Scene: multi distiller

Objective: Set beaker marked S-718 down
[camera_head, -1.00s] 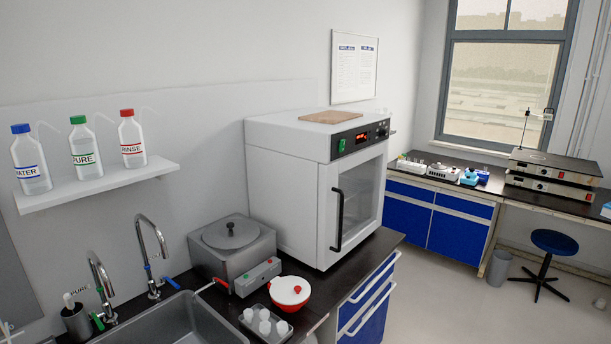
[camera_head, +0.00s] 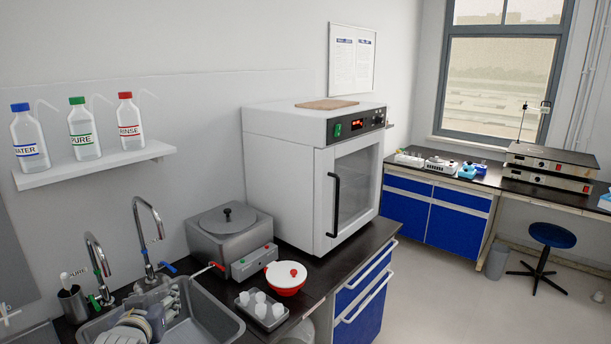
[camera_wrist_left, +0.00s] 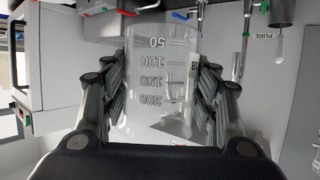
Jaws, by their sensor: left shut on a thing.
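My left gripper (camera_head: 148,308) shows at the lower left of the head view, over the sink. It is shut on a clear beaker (camera_wrist_left: 158,80), which fills the middle of the left wrist view between the two ribbed fingers. The wrist picture is upside down, and the beaker looks upright. In the head view the beaker (camera_head: 156,294) is hard to make out against the sink. My right gripper is not in view.
The sink (camera_head: 232,322) has two taps (camera_head: 146,240) behind it. A white oven (camera_head: 290,180) stands further right. A narrow counter strip before it is clear.

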